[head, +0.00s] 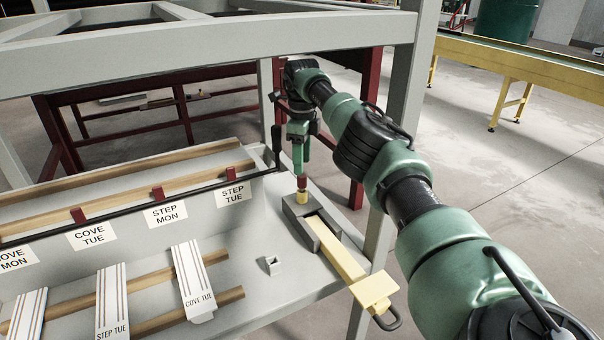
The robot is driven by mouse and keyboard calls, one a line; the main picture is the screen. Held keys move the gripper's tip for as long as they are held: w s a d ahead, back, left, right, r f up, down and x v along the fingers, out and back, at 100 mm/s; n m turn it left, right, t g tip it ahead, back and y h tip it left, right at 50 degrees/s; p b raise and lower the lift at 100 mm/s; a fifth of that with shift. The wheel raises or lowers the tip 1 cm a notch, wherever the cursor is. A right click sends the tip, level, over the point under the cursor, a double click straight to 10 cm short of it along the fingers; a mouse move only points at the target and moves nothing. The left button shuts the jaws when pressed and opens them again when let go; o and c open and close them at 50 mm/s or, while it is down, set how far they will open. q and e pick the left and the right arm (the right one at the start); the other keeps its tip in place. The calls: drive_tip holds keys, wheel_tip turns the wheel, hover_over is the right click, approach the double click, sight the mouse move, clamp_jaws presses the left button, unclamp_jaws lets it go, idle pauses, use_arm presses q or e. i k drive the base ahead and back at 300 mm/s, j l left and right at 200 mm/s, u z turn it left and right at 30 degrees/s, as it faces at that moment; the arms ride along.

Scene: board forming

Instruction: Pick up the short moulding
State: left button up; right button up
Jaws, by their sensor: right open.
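Three white mouldings with brown stripes lean across wooden rails at the lower left. The right one (190,270) reads "COVE TUE", the middle one (111,295) reads "STEP TUE", and the left one (28,315) is cut off by the picture edge. I cannot tell which is the short moulding. My right gripper (301,172) points down over the right end of the table, above a grey block, well apart from the mouldings. It is open; its fingers are small in the picture. A red and yellow piece (302,196) shows directly below it. My left gripper is out of view.
The grey block (302,211) holds a yellow bar (340,258) with a handle at its near end. A black rail with labels (166,213) runs behind. A grey frame post (402,130) stands beside my arm.

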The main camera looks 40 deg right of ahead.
sight(199, 301)
drive_tip(key=k+j, duration=1.15)
drive_tip(key=j, duration=0.25)
